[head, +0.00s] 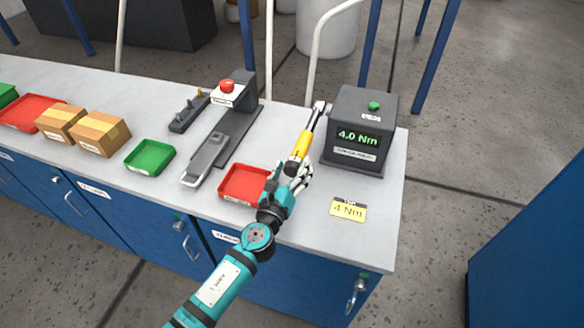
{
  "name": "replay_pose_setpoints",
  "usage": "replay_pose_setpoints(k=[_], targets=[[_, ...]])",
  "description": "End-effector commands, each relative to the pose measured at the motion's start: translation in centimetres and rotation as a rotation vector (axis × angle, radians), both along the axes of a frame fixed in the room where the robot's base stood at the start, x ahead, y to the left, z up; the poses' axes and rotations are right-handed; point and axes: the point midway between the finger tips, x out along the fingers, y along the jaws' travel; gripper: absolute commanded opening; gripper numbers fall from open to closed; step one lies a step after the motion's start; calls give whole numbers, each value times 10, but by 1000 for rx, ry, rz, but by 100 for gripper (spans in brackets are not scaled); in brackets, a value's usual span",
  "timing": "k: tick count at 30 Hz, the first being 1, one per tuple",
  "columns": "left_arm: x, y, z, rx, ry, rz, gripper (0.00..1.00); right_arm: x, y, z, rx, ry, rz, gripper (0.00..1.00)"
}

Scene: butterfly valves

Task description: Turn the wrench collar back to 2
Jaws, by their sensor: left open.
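The torque wrench has a yellow grip (301,146) and a metal shaft, and it leans up toward the tester's left side. Its lower end is close to my left gripper (298,172), which is open. The gripper's fingers are at or just beside that lower end; I cannot tell whether they touch it. The collar and its scale are too small to read. The dark grey torque tester (347,112) stands right of the wrench, and its green display reads 4.0 Nm. A yellow card (347,210) reading 4 Nm lies in front of it. My right gripper is not in view.
A red tray (246,183) lies just left of my gripper. A grey fixture with a red button (227,87), a green tray (150,157) and two cardboard boxes (100,134) stand farther left. The bench's front right corner is mostly clear.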

Motion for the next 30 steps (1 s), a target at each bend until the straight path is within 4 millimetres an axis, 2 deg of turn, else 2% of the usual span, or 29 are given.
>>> replay_pose_setpoints(k=[8, 21, 30], targets=[[2, 0, 0, 0, 0, 0, 65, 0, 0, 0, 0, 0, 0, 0], [1, 0, 0, 1, 1, 1, 9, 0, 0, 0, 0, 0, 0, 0], [1, 0, -1, -35, 12, 0, 9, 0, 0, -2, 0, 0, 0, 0]])
